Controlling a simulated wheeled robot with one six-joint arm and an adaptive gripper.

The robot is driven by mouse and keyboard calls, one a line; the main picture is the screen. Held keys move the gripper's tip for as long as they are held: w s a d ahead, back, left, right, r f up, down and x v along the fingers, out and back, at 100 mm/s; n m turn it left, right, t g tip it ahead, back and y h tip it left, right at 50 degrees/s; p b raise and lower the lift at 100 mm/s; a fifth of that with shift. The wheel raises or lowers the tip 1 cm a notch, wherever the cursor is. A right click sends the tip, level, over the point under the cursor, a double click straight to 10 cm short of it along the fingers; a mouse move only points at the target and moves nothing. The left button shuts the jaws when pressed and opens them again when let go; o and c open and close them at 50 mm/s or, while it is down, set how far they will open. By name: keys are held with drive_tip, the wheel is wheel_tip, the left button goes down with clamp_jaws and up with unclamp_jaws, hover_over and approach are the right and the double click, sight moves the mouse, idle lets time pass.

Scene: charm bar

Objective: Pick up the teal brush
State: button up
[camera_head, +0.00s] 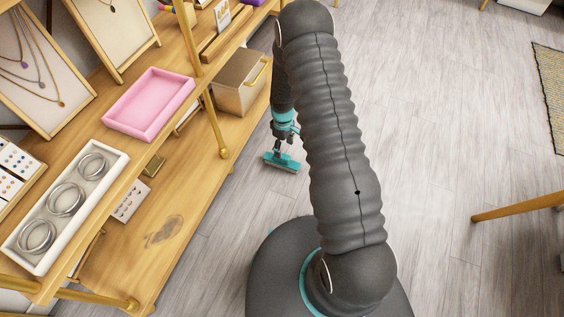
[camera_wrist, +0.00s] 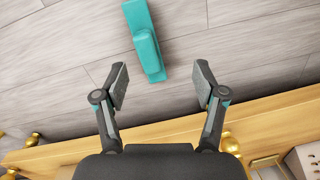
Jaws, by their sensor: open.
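The teal brush (camera_head: 281,162) lies on the grey wooden floor, just right of the lower shelf. In the wrist view, the brush (camera_wrist: 147,42) is a long teal block running from the top edge down towards the gap between my fingertips. My gripper (camera_wrist: 162,82) is open and empty, with its two dark fingers spread apart. In the head view, my gripper (camera_head: 285,137) hangs down right by the brush, partly in front of it. I cannot tell how far above the floor the fingertips are.
A wooden shelf unit (camera_head: 195,215) with brass posts stands at the left. It holds a pink tray (camera_head: 150,103), a white tray of bangles (camera_head: 108,150) and a beige box (camera_head: 241,82). The shelf edge (camera_wrist: 175,130) runs below the fingers in the wrist view.

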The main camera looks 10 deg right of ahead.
sight(282, 159)
drive_tip(key=w+n+t, duration=0.1)
drive_tip(key=w+n, duration=0.1)
drive_tip(key=w, duration=0.1)
drive_tip(key=shift+r, duration=0.15)
wheel_tip(282, 159, down, 8)
drive_tip(key=f, duration=0.4)
drive_tip(key=shift+s+f, duration=0.25)
drive_tip(key=shift+s, duration=0.15)
drive_tip(key=shift+f, duration=0.45)
clamp_jaws()
